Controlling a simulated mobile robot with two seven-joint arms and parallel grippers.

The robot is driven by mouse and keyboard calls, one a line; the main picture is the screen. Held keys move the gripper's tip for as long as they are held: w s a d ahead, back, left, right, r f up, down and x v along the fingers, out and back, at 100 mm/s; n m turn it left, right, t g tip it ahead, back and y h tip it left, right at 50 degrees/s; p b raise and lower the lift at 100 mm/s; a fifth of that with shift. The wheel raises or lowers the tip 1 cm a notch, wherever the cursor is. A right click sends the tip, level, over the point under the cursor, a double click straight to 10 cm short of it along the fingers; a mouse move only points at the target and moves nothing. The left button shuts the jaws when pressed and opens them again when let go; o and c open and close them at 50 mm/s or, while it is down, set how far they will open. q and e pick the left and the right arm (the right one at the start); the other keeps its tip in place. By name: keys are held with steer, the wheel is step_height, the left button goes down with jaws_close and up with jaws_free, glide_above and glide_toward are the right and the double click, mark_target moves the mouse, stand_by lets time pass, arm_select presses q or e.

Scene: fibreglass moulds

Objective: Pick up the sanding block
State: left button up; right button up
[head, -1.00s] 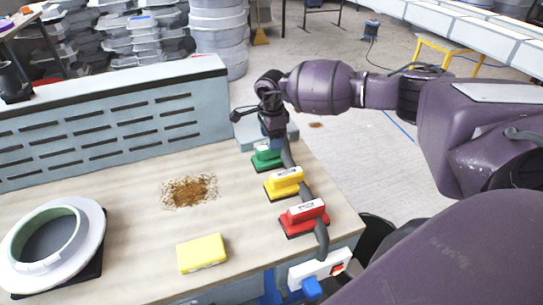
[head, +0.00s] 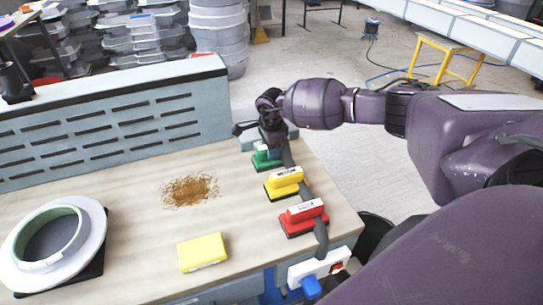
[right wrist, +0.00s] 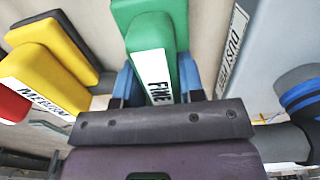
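A green sanding block (head: 267,160) marked FINE stands at the far right of the workbench; its handle and label fill the middle of the right wrist view (right wrist: 153,40). My right gripper (head: 267,146) is down over it. In the right wrist view, its blue fingers (right wrist: 158,88) lie on both sides of the green handle, very close to it. I cannot tell if they press on it. A yellow block (head: 284,183) marked MEDIUM and a red block (head: 304,217) stand nearer in the same row. My left gripper is out of view.
A yellow sponge-like block (head: 203,253) lies near the front. A round white mould (head: 92,246) stands at the left. A brown patch (head: 190,190) marks the bench. A slotted grey panel (head: 110,128) closes the back. A dark hose (head: 321,236) runs beside the blocks.

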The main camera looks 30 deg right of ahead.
steer(key=shift+c, duration=1.4)
step_height(320, 180, up, 20)
steer(key=b, duration=0.1)
